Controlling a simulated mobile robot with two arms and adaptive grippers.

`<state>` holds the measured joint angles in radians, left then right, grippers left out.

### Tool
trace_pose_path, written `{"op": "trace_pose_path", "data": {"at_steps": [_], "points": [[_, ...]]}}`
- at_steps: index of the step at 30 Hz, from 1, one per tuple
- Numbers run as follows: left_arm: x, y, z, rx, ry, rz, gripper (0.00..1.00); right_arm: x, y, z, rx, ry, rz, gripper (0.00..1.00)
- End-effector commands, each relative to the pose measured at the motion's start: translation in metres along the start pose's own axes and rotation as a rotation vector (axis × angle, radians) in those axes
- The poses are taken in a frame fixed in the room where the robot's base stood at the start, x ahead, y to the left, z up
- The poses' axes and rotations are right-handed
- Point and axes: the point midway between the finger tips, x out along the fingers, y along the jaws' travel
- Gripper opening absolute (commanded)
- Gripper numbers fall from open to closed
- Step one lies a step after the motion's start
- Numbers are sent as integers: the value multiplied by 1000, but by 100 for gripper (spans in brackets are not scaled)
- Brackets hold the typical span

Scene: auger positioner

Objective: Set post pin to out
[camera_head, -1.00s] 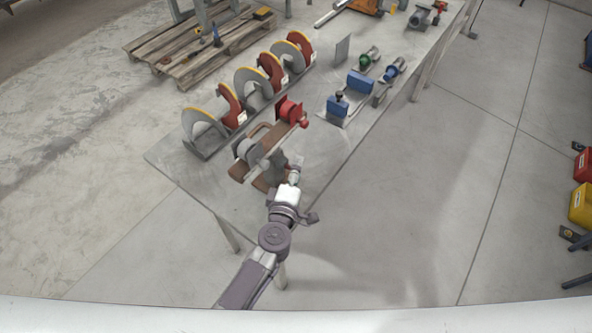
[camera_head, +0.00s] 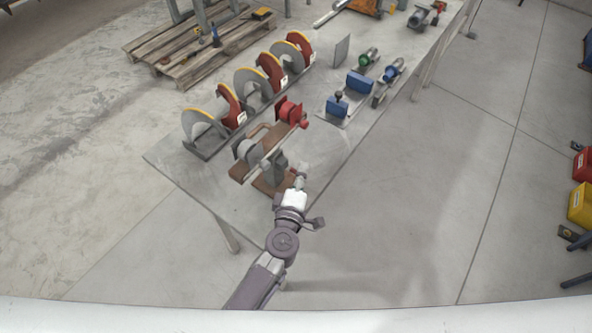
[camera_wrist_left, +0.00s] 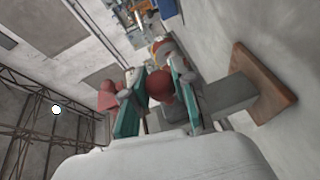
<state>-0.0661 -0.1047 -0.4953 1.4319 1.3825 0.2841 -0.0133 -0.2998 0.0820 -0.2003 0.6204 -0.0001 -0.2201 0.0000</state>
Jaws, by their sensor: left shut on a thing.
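The positioner, with a brown base (camera_head: 241,172), a grey disc and a red clamp (camera_head: 290,112), stands near the front end of the grey table. A short grey post (camera_head: 279,164) rises from a brown foot at its near side; post (camera_wrist_left: 229,96) and foot (camera_wrist_left: 264,84) also show in the left wrist view. My left gripper (camera_head: 300,178) is just right of the post. In the left wrist view, its teal-padded fingers (camera_wrist_left: 157,106) are closed around a round red knob (camera_wrist_left: 161,84), which I take for the post pin. The pin's shaft is hidden.
Augers with red and yellow discs (camera_head: 228,104) stand in a row behind the positioner. Blue and green fixtures (camera_head: 360,82) sit farther along the table (camera_head: 331,150). The floor right of the table is clear up to the yellow case (camera_head: 581,204).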

Motion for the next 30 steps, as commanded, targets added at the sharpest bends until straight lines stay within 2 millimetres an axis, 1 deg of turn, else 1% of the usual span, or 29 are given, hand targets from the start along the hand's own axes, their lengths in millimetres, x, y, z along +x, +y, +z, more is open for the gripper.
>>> {"op": "trace_pose_path", "data": {"at_steps": [1, 7, 8, 12, 13, 20, 23, 26, 29, 30], "points": [[-2, 0, 4, -1, -1, -2, 0, -1, 0, 0, 0, 0, 0, 49], [-2, 0, 4, -1, -3, -2, 0, 0, 0, 0, 1, 0, 0, 49], [-2, -1, 5, -1, -4, -2, 28, 0, 0, 0, 1, 0, 0, 49], [-2, -1, 4, -1, -3, -2, 51, 0, -1, 0, 1, 0, -1, 49], [-2, -1, 4, -1, -3, -2, 53, 0, -1, 0, 1, 0, -1, 49], [-2, 0, 3, -1, -1, -1, 53, 0, -2, 0, 2, -1, -2, 49], [-4, 0, 3, -2, -1, -1, 53, 0, -2, 0, 1, -1, -3, 49], [-15, -1, 4, -3, -1, -3, 53, 0, -2, 0, 1, 0, -2, 49], [-33, -2, 3, -3, -1, -4, 53, 0, -2, 0, 1, 0, -2, 49], [-42, -2, 3, -3, -1, -4, 53, 0, -2, 0, 1, 0, -2, 49]]}}
